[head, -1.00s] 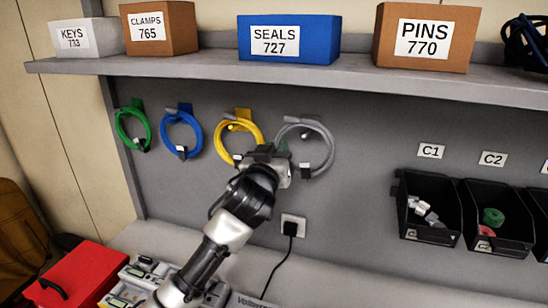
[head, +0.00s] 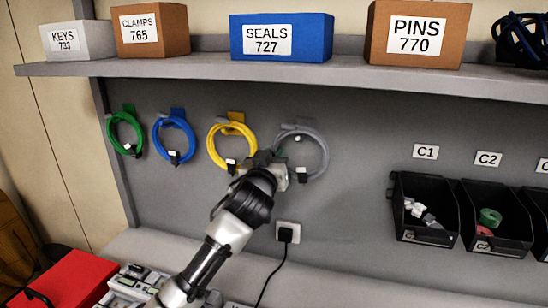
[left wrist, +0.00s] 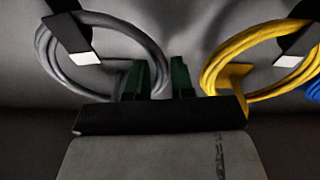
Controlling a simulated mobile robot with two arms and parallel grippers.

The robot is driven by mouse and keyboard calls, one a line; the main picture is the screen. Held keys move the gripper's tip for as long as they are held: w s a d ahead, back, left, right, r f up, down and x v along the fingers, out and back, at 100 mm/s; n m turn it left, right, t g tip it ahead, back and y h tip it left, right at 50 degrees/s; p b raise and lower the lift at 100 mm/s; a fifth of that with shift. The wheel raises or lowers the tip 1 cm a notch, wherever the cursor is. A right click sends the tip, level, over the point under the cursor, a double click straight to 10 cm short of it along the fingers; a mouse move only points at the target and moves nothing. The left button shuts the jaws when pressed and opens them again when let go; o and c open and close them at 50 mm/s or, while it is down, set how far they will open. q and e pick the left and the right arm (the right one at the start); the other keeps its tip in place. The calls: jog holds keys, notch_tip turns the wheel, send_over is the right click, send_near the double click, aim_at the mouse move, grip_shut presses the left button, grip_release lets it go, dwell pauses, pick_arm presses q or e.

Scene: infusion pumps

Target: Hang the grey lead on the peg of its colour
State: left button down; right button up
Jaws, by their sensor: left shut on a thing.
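The grey lead (head: 325,147) is a coiled ring with a black strap against the grey back panel, right of the yellow lead (head: 211,143). It also shows at the upper left of the left wrist view (left wrist: 47,57). My left gripper (head: 281,153) is at the ring's left side, its green-tipped fingers (left wrist: 157,80) shut on the coil. A small pale peg tip (head: 298,138) shows inside the ring's upper part. I cannot tell whether the ring rests on that peg. The gripper body hides the ring's lower left. My right gripper is out of view.
A green lead (head: 110,130) and a blue lead (head: 157,140) hang further left. The shelf (head: 300,72) with labelled boxes runs above. A plug with a black cord (head: 287,234) sits below. Black bins (head: 425,215) stand at right, a red case (head: 70,280) at lower left.

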pick_arm(q)
jog(key=c, duration=0.9)
grip_release()
jog(key=b+v, duration=0.3)
jog(key=v, duration=0.8)
